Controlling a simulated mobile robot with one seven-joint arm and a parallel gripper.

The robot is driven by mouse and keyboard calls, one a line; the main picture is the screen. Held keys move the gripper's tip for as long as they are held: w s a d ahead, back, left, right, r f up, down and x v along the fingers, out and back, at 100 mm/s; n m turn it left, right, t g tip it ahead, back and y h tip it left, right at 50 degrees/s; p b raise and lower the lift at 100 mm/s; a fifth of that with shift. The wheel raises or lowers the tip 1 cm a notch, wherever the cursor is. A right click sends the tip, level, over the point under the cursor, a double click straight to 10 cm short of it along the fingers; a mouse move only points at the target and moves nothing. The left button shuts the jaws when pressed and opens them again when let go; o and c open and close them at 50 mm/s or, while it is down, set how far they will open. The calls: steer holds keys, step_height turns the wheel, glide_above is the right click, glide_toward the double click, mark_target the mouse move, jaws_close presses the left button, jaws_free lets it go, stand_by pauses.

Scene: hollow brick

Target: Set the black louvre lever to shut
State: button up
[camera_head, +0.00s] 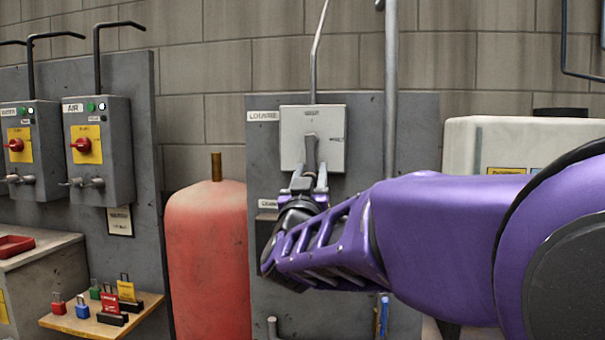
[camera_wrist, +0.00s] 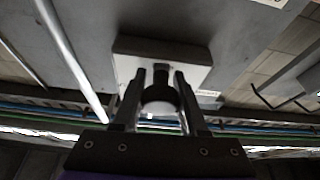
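In the wrist view the two fingers of my gripper (camera_wrist: 160,78) stand either side of the dark lever (camera_wrist: 161,72), with light gaps between. Whether either finger touches it I cannot tell. Position markings on the box are too small to read.
A red cylinder (camera_head: 208,260) stands left of the panel (camera_head: 410,130). Further left are the AIR box (camera_head: 117,150) with a red knob and a wooden shelf (camera_head: 80,322) of padlocks. A pale tank (camera_head: 458,150) stands right, behind my arm. A vertical pipe (camera_head: 391,80) runs beside the box.

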jaws_close()
stand_by(0.9)
